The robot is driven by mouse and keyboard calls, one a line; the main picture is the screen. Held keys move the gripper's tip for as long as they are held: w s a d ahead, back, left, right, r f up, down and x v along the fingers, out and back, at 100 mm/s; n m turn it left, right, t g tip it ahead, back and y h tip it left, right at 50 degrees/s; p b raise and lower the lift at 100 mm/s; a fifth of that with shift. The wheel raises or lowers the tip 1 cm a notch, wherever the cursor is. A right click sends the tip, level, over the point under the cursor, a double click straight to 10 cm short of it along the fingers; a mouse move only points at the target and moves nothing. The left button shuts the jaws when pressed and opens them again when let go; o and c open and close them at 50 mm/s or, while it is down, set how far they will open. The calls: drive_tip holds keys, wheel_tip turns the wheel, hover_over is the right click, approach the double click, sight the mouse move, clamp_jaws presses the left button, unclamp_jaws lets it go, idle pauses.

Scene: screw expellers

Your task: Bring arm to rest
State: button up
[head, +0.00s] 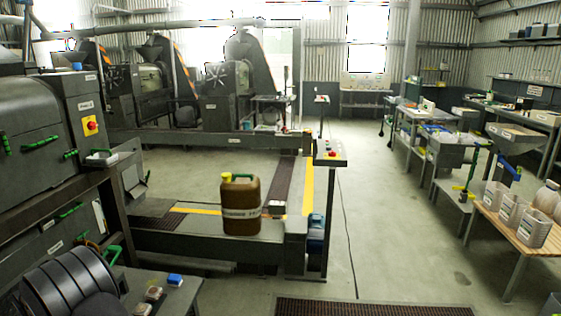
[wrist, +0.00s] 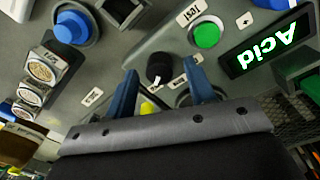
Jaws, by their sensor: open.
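My gripper (wrist: 162,70) shows in the wrist view with its two blue fingers apart and nothing held between them. It faces a grey control panel (wrist: 130,55). A black knob (wrist: 160,68) lies between the fingertips in the picture; I cannot tell whether the fingers touch the panel. A green button (wrist: 206,35) labelled TEST, a blue button (wrist: 72,27) and a lit display reading "Acid" (wrist: 265,43) are around it. A small yellow part (wrist: 148,107) shows just above the gripper body. I cannot make out my gripper in the head view.
In the head view, a brown jug (head: 240,208) stands on a grey platform (head: 190,241). Machines line the left and back. Benches with containers (head: 515,215) stand right. The central floor (head: 370,200) is mostly clear, with a cable across it.

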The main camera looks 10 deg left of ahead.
wheel_tip(320, 180, up, 18)
wheel_tip(320, 180, down, 18)
drive_tip(key=shift+r, duration=0.2)
drive_tip(key=shift+f, duration=0.25)
drive_tip(key=n, duration=0.8)
drive_tip(key=shift+n, duration=0.4)
drive_tip(key=n, duration=0.4)
drive_tip(key=shift+y, duration=0.3)
drive_tip(key=shift+d+n, duration=0.1)
drive_tip(key=shift+n, duration=2.3)
